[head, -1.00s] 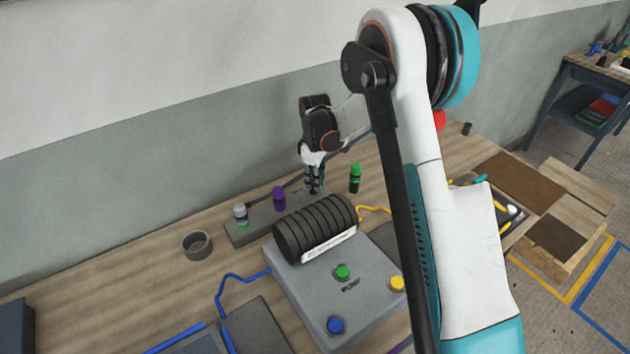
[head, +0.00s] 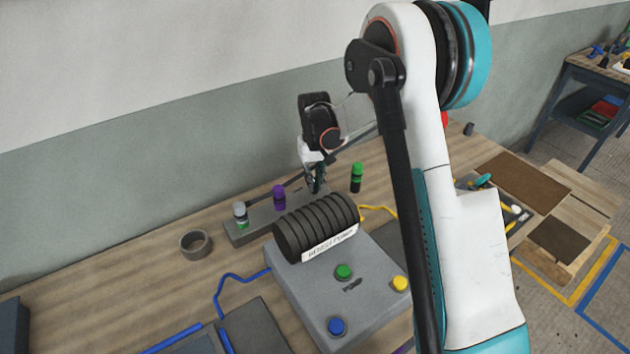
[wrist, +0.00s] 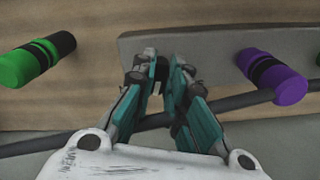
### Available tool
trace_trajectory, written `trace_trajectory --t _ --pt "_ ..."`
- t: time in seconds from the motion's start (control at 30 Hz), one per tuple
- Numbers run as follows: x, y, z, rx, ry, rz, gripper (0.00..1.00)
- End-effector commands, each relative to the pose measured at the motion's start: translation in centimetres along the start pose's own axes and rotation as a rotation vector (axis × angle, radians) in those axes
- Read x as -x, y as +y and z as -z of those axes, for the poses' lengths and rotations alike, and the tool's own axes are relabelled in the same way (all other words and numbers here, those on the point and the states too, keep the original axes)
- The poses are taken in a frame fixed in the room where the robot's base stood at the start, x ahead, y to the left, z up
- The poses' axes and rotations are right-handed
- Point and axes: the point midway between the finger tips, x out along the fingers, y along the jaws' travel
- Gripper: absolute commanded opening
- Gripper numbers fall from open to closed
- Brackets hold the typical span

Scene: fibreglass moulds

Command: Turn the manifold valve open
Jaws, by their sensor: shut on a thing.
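The manifold is a low grey block (head: 240,234) on the bench by the wall, with a dark rod along it; its grey plate also shows in the wrist view (wrist: 215,47). My gripper (head: 317,182) is at the block's right end, pointing down. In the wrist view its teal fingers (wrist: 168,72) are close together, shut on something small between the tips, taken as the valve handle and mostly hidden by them. The dark rod passes just under the fingers. I cannot tell the valve's angle.
A purple-capped fitting (head: 279,197) and a grey one (head: 240,214) stand along the manifold; a green-capped one (head: 356,177) stands right of my gripper. A black ribbed pump (head: 312,228) on a grey box with coloured buttons sits in front. A dark ring (head: 196,244) lies left.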

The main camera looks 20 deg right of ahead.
Motion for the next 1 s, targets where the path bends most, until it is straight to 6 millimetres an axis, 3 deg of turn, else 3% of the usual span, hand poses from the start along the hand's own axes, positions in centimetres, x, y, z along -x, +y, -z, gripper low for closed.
trace_trajectory --t 0.5,1.0 --pt "-0.04 -0.24 0.07 -0.385 0.001 0.000 0.00" --pt "-0.02 -0.29 0.08 -0.488 0.001 0.000 0.00"
